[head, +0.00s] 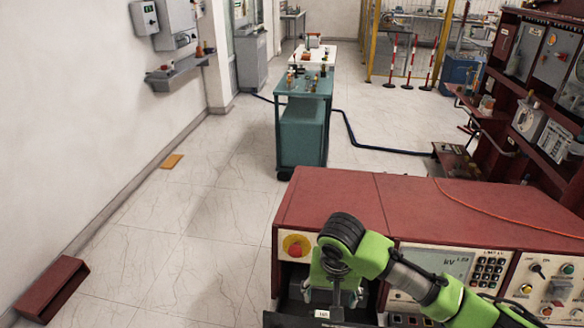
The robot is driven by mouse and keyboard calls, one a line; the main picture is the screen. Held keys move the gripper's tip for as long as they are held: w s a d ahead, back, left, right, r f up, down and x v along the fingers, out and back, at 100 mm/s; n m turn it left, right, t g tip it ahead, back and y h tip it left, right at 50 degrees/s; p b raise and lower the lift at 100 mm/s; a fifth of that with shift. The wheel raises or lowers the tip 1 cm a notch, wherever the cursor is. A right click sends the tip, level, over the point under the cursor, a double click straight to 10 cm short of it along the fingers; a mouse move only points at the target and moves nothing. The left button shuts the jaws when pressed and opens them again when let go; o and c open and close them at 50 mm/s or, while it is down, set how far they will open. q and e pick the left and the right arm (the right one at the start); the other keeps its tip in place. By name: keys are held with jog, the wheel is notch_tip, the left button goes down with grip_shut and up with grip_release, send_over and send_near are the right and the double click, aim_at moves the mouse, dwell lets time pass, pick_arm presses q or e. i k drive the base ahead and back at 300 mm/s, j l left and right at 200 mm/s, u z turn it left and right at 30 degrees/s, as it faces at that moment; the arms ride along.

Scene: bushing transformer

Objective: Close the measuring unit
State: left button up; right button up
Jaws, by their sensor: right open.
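The measuring unit appears to be the red-topped console (410,205) at the lower right, with a kV panel (436,264) and a keypad on its front. A dark drawer-like part (285,319) with a small white label stands out from its left front, below the red stop button (295,246) on a yellow plate. The part is cut off by the picture's bottom edge. My right gripper (337,290) is open and points down over this part, in front of the console. I cannot tell whether it touches the part. My left gripper is not in view.
A teal cart (303,130) with small items on top stands behind the console. A red rack (490,110) with instruments stands at the right. A dark red box (52,289) lies by the left wall. The tiled floor at left is mostly clear.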

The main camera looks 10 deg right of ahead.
aim_at(292, 311)
jog(key=k, duration=1.5)
